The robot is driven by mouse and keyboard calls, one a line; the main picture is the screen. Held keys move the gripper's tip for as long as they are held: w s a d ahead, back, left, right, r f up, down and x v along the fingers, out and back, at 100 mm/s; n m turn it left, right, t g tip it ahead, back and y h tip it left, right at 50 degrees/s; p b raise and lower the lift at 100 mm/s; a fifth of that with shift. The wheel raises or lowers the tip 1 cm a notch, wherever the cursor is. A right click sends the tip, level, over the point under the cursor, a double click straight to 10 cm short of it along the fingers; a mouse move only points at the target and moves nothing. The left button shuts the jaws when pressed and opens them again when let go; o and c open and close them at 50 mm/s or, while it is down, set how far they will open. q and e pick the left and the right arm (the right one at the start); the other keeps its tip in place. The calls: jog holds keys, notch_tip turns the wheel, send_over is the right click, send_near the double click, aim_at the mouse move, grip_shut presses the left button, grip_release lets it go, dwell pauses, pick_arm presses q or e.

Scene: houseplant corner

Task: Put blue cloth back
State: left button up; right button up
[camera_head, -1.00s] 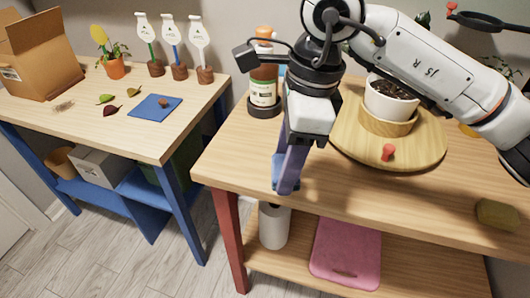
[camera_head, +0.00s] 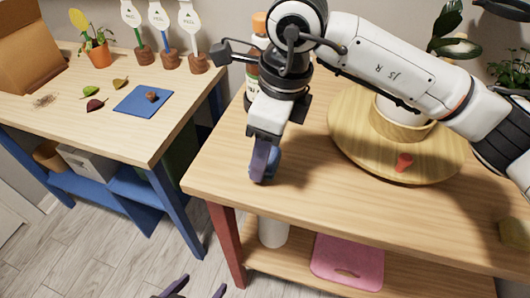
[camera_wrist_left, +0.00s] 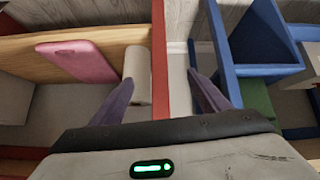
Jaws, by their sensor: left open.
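A flat blue square (camera_head: 143,101), which looks like the blue cloth, lies on the left table (camera_head: 130,135). A small brown lump (camera_head: 152,96) sits on it. My left gripper (camera_head: 195,291) is at the bottom edge of the head view. Its purple fingers are apart and empty, also in the left wrist view (camera_wrist_left: 165,88), low in front of the gap between the tables. My right gripper (camera_head: 264,172) points down over the front left of the right table (camera_head: 330,205). A blue shape (camera_head: 273,163) shows at its fingers; I cannot tell whether it is held or part of a finger.
A round wooden board (camera_head: 355,140) with a white pot and a red peg (camera_head: 404,162) stands on the right table. Leaves, a potted plant (camera_head: 98,50) and labelled markers (camera_head: 163,30) are on the left table. A pink board (camera_head: 347,262) lies on the lower shelf.

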aim_at(275, 158)
jog(key=shift+f, duration=0.75)
jog(key=o, duration=1.1)
jog(key=shift+r, duration=0.1)
notch_tip(275, 158, up, 12)
jog(key=d, duration=0.2)
jog(key=shift+s, duration=0.3)
jog(key=shift+a, duration=0.1)
